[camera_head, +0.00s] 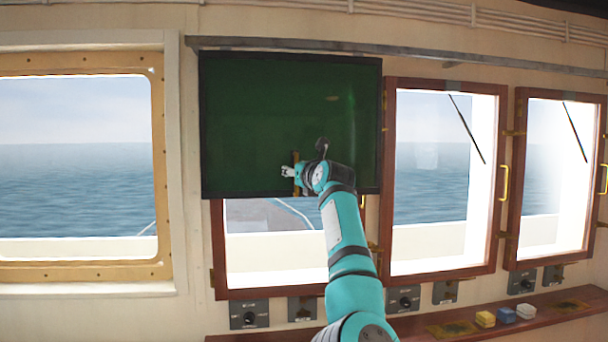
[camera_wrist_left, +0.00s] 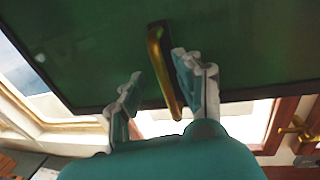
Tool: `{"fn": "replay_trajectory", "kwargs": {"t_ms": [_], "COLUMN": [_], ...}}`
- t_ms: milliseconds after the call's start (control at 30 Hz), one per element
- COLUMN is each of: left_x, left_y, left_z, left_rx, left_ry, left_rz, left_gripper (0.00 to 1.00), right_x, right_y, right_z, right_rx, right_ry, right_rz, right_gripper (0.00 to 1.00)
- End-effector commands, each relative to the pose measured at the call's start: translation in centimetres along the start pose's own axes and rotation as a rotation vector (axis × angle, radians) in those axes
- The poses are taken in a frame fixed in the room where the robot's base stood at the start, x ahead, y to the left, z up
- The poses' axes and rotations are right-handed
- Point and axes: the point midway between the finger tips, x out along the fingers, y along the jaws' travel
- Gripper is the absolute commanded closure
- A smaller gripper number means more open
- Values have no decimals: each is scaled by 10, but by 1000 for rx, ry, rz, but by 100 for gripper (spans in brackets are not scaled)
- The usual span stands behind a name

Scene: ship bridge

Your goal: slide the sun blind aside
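The sun blind (camera_head: 250,110) is a dark green panel with a black frame, hanging from a grey rail (camera_head: 440,54) over the upper part of a window. Its brass handle (camera_head: 296,180) is an upright bar near the lower edge. The blind (camera_wrist_left: 80,50) and handle (camera_wrist_left: 160,62) also show in the left wrist view. My left gripper (camera_head: 289,172) is at the handle. In the left wrist view, its fingers (camera_wrist_left: 157,86) are apart, with the handle between them and nearer the right finger. I cannot tell whether they touch it. My right gripper is not in view.
The rail runs right above two wood-framed windows (camera_head: 445,268) with brass latches. A yellow-framed window (camera_head: 80,270) is at left. Control boxes (camera_head: 249,314) line the wall.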

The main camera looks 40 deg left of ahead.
Motion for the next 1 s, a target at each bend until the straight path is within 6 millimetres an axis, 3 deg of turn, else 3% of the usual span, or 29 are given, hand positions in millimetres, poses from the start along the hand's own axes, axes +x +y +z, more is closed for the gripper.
{"fn": "replay_trajectory", "kwargs": {"t_ms": [300, 500, 1000], "left_x": [-68, -97, -106], "left_y": [-1, 0, 1], "left_z": [-2, -2, -2], "left_rx": [-3, 0, 0], "left_ry": [2, 2, 3], "left_rz": [-3, -1, 0], "left_gripper": [66, 66, 66], "right_x": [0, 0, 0], "right_y": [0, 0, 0], "right_z": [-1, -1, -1], "right_rx": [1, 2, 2], "right_ry": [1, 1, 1], "right_rz": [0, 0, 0], "right_gripper": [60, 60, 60]}}
